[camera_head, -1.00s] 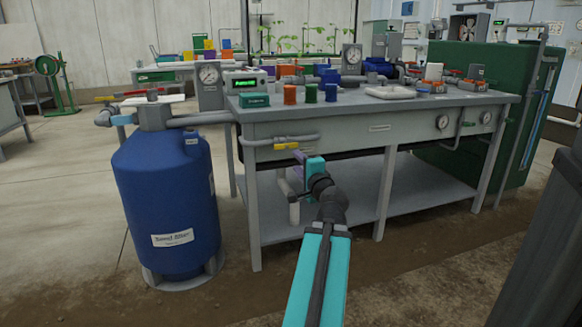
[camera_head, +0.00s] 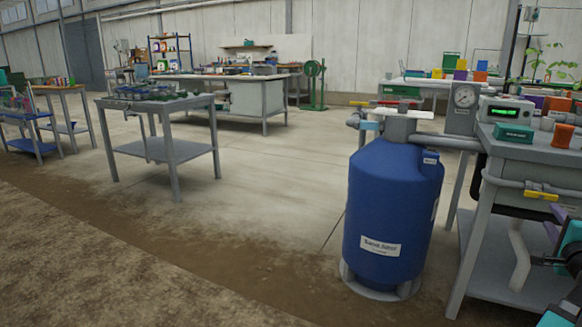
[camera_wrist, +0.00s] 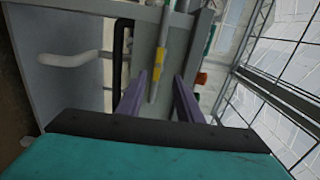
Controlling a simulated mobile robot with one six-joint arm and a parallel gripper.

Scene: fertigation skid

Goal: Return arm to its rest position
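My gripper (camera_wrist: 158,98) shows in the wrist view as two purple fingers standing apart, with nothing held between them. Beyond the fingers is a grey pipe with a yellow valve handle (camera_wrist: 157,72) along the bench front. In the head view, part of my teal arm shows at the lower right edge, in front of the grey bench (camera_head: 535,150). The same yellow handle (camera_head: 541,195) is on the pipe at the bench's front.
A blue sand filter tank (camera_head: 388,210) stands left of the bench, with pipes and a pressure gauge (camera_head: 464,96) above it. A grey cart (camera_head: 175,150) and a long table (camera_head: 262,90) stand farther left and back. The floor between the cart and tank is clear.

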